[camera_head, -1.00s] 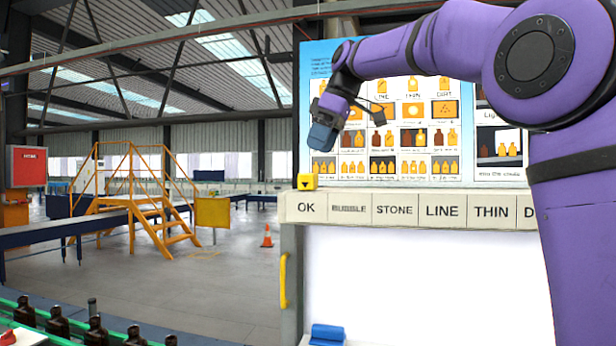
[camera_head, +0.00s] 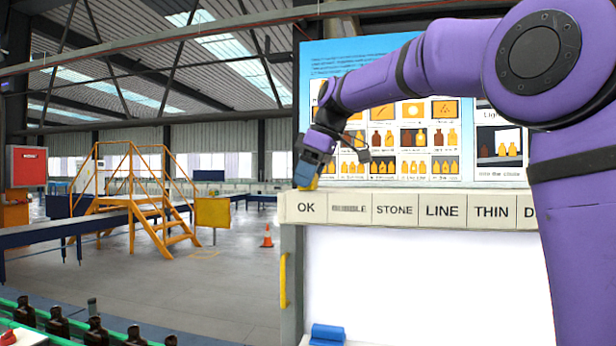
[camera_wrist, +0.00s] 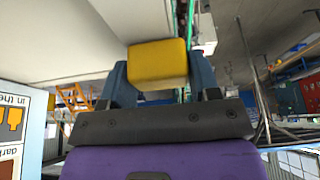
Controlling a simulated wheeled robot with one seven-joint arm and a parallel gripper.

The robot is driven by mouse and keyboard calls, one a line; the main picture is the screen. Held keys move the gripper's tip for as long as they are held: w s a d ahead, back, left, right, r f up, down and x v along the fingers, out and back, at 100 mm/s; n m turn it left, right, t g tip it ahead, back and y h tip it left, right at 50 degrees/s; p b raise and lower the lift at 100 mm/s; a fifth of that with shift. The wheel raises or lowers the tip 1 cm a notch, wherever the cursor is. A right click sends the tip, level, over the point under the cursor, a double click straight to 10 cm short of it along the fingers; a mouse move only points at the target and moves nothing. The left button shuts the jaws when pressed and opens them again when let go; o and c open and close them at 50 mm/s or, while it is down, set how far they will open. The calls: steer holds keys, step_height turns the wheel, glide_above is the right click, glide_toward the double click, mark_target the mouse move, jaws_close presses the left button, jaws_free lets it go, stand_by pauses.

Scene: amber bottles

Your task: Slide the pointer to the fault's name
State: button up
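The yellow pointer (camera_wrist: 158,64) sits at the left end of the label strip (camera_head: 345,209), above the OK label. In the wrist view it is between the two blue fingers of my gripper (camera_wrist: 160,82), with little or no gap on either side. Whether the fingers press on it cannot be told. In the head view my gripper (camera_head: 307,178) reaches down over the pointer and hides most of it. The strip reads OK, BUBBLE, STONE, LINE, THIN and one starting with D, whose rest is hidden behind my arm.
A board of bottle pictures (camera_head: 412,138) stands just behind the strip. A white panel (camera_head: 420,275) is below it, with a yellow handle (camera_head: 283,280) on its left edge and a blue object (camera_head: 327,334) at the bottom. Dark bottles (camera_head: 58,322) stand at lower left.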

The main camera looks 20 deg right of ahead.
mark_target(434, 193)
steer(key=c, duration=0.8)
steer(key=s+d, duration=0.5)
steer(key=d, duration=0.2)
steer(key=s+d, duration=0.5)
steer(key=d, duration=0.3)
steer(key=s+d, duration=0.5)
steer(key=d, duration=0.2)
steer(key=shift+d, duration=0.25)
steer(key=o, duration=1.3)
steer(key=shift+r, duration=0.1)
steer(key=v, duration=1)
steer(key=shift+s+d+r, duration=0.15)
steer(key=shift+r, duration=0.1)
